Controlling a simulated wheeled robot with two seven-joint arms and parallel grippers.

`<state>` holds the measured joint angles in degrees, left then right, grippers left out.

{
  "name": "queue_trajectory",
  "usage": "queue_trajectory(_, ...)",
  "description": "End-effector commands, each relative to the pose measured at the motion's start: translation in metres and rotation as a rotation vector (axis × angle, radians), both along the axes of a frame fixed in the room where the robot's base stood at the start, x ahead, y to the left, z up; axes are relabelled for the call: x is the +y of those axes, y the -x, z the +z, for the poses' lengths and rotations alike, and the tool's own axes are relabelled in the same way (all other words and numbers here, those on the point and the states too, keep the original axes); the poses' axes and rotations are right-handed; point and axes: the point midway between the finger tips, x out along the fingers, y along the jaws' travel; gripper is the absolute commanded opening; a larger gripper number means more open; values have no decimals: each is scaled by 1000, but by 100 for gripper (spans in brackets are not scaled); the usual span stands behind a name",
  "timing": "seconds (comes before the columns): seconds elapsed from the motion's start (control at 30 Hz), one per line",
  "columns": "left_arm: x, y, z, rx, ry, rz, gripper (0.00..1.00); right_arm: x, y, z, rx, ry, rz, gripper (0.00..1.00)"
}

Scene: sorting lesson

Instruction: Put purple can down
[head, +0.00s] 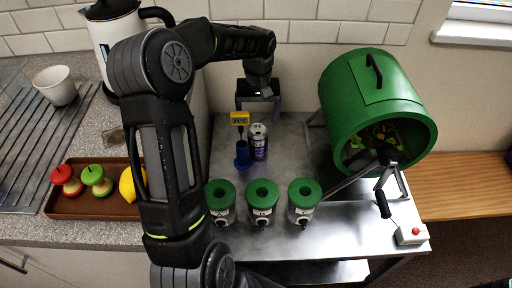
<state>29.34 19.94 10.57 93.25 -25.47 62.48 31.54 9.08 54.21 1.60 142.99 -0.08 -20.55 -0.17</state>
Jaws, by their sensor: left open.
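The purple can (259,142) stands upright on the grey metal table (300,135), towards its back left, just right of a blue stand. My left gripper (258,112) is open above and behind the can, with its fingers pointing down. I cannot tell from this view whether the fingers touch the can; its top and front show clear of them. My right gripper is not in the picture.
A blue stand (242,158) with a yellow display (239,118) is close beside the can. Three green-lidded canisters (263,194) stand in front. A green drum (372,105) is at right.

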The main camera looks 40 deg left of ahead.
Motion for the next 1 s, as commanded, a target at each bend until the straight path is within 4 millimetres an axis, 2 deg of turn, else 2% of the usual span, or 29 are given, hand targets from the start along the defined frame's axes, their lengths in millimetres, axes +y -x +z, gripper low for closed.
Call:
queue_trajectory(0.17, 0, 1, -4, 2, 1, 0, 84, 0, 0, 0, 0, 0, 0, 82)
queue_trajectory(0.4, 0, 0, -26, 1, 0, 0, 84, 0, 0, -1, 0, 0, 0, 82)
queue_trajectory(0.77, 0, 1, -31, 2, 1, 1, 84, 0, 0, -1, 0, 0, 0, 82)
queue_trajectory(1.0, -2, 2, -64, 4, 2, 1, 84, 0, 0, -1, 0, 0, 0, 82)
